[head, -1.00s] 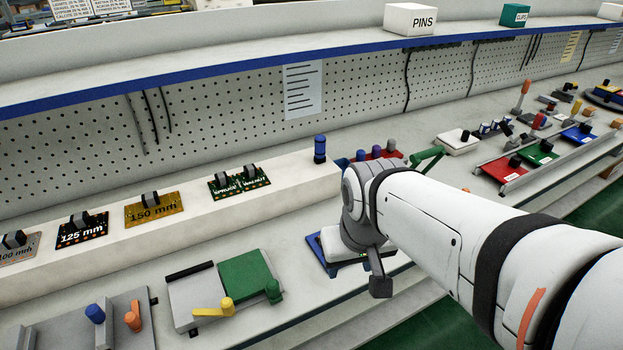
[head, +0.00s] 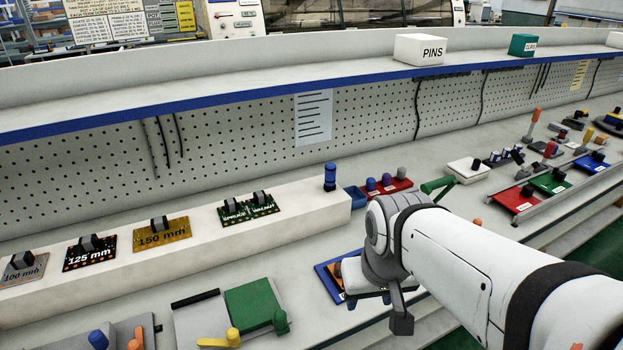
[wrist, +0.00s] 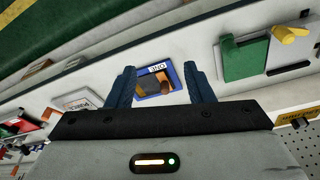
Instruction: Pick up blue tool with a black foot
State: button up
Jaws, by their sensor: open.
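A small upright blue tool (head: 330,176) stands at the right end of the long white block, in the head view. It has dark bands, and its lower end looks dark. I cannot make out this tool in the wrist view. My gripper (wrist: 160,68) shows in the wrist view with its two dark blue fingers apart and nothing held between them. Past the fingers is a blue-edged tray (wrist: 155,83) with a white label and an orange-brown thing in it.
The white block (head: 180,262) carries several labelled boards. Right of the blue tool are a blue bin (head: 355,196) and a red holder (head: 398,189) with upright pegs. A green handle (head: 437,185) stands near my arm. A green-topped fixture (head: 252,305) lies in front.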

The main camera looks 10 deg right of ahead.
aim_at(330, 185)
jog(key=u, duration=2.6)
jog(key=k, duration=1.05)
jog(key=z, duration=1.9)
jog(key=i, duration=1)
jog(key=z, duration=0.1)
